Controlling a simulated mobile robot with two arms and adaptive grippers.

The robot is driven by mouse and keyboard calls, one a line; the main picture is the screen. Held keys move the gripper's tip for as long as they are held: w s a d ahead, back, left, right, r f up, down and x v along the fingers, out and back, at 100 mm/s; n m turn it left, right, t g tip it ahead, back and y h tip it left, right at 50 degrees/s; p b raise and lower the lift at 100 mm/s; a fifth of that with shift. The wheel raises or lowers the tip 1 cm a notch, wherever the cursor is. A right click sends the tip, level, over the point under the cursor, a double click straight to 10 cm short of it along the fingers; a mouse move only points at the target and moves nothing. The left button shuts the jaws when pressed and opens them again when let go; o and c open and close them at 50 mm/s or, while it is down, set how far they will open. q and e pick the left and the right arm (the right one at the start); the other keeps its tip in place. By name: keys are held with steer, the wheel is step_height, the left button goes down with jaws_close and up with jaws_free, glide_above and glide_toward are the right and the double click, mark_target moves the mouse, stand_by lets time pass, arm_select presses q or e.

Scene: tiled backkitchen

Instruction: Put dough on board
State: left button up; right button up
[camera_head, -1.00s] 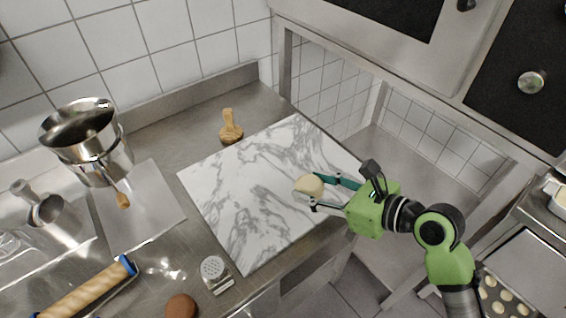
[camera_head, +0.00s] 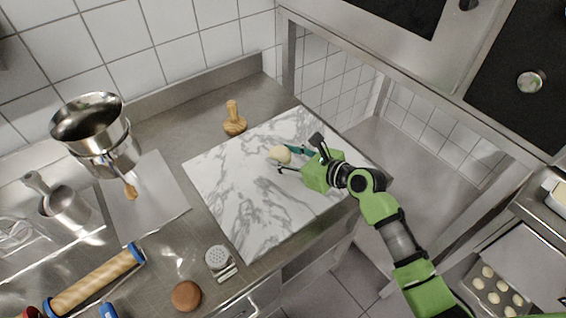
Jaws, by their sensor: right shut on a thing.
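A pale, round ball of dough (camera_head: 279,154) is over the upper right part of the white marble board (camera_head: 229,190). My right gripper (camera_head: 285,159) reaches in from the right and is shut on the dough, one finger on each side of it. I cannot tell whether the dough touches the board. The board lies flat on the steel counter. My left gripper is not in view.
A wooden tool (camera_head: 234,122) stands behind the board. A shaker (camera_head: 218,259) and a brown round thing (camera_head: 186,295) are in front. A rolling pin (camera_head: 96,281) and a steel pot (camera_head: 93,130) are at left. A tray with several dough pieces (camera_head: 493,290) is at lower right.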

steer(key=shift+w+a+f, duration=0.15)
steer(key=shift+w+f, duration=0.25)
steer(key=shift+f, duration=1.65)
steer(key=shift+f, duration=0.1)
steer(key=o, duration=1.2)
steer(key=shift+f, duration=0.1)
steer(key=shift+s+r, duration=0.1)
steer(key=shift+r, duration=0.1)
steer(key=v, duration=1.2)
